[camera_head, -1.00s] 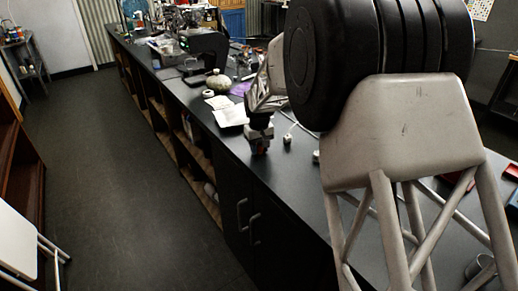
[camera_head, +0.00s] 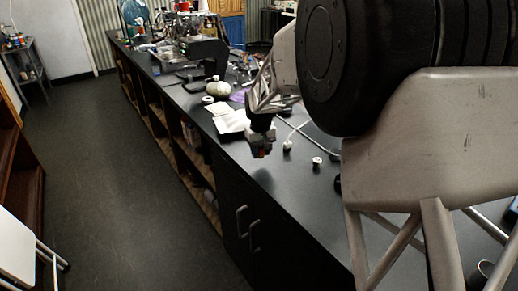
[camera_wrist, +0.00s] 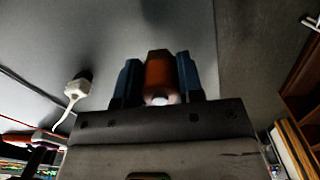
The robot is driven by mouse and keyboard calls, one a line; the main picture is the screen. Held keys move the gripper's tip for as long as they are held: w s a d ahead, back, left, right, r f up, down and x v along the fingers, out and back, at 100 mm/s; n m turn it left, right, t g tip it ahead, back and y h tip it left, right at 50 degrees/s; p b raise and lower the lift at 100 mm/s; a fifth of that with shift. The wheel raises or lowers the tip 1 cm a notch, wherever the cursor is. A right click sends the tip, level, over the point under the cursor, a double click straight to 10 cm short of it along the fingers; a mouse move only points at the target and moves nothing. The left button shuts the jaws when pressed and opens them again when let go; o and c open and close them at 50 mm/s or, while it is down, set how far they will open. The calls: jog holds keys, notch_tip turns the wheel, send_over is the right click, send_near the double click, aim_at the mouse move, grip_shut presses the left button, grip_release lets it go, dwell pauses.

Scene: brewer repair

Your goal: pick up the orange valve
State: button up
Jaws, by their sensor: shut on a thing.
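The orange valve (camera_wrist: 158,74) is between the two blue fingers of my gripper (camera_wrist: 157,82) in the wrist view. The fingers press on both its sides, and a small pale round part shows at its near end. In the head view my gripper (camera_head: 261,150) is small, near the front edge of the black counter, with a bit of orange at its tip. It appears raised above the counter top.
The black counter (camera_head: 285,185) holds a white plug with a cable (camera_head: 287,146), a small white piece (camera_head: 317,161) and white papers (camera_head: 228,117). The wrist view also shows the plug (camera_wrist: 78,88). Farther back stand a pale round object (camera_head: 218,87) and a black machine (camera_head: 205,57).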

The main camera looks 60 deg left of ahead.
jog(key=s+d, duration=0.2)
jog(key=d, duration=0.1)
jog(key=s+d, duration=0.1)
jog(key=d, duration=0.3)
jog(key=s+d+r, duration=0.1)
jog(key=s+d, duration=0.1)
jog(key=d, duration=0.2)
jog(key=shift+s+d+r, duration=0.1)
jog(key=shift+s+d, duration=0.05)
jog(key=shift+s, duration=0.15)
